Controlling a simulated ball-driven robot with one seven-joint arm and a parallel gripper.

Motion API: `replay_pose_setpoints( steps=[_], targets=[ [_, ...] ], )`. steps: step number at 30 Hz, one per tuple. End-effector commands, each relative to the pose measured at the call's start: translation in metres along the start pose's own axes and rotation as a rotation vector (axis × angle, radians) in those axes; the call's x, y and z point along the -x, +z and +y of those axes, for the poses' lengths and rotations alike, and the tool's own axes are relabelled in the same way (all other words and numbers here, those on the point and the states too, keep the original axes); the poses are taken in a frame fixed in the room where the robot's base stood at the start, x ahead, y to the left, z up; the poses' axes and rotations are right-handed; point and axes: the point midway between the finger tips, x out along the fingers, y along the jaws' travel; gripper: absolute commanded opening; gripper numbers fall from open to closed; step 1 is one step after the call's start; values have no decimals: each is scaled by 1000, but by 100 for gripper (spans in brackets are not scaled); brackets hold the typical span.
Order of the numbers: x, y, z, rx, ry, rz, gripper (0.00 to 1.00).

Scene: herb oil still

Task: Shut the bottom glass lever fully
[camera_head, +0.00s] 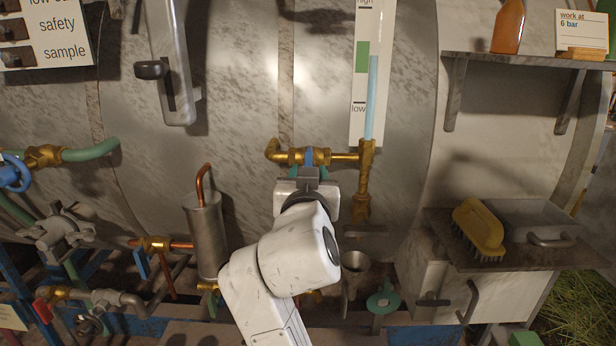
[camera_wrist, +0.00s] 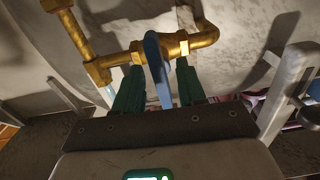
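The bottom glass lever (camera_head: 309,156) is a blue handle on the brass valve pipe (camera_head: 345,157) below the gauge glass (camera_head: 373,95). In the head view my gripper (camera_head: 308,176) is right below it and hides most of it. In the wrist view the blue lever (camera_wrist: 157,68) crosses the brass pipe (camera_wrist: 118,62) and reaches between my two green fingers (camera_wrist: 160,78). The fingers are apart, one on each side of the lever, with narrow gaps visible. Whether either finger touches the lever is not clear.
A steel cylinder with a copper pipe (camera_head: 206,235) stands left of my arm. A funnel (camera_head: 354,266) and a green handwheel (camera_head: 383,300) are at lower right. A shelf (camera_head: 440,225) with a yellow brush (camera_head: 479,230) juts out at right. A pale bracket (camera_wrist: 290,85) shows in the wrist view.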

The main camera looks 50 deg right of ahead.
Motion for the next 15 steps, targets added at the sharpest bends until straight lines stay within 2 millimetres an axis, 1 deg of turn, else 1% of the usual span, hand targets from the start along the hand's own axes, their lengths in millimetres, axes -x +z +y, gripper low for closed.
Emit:
replay_pose_setpoints(
  steps=[2, 5, 8, 15],
  targets=[
    [3, 0, 0, 0, -1, 0, 40],
    [12, 0, -1, 2, -3, 1, 40],
    [28, 1, -1, 0, -5, 1, 40],
    [75, 1, -1, 1, -4, 0, 40]
  ],
)
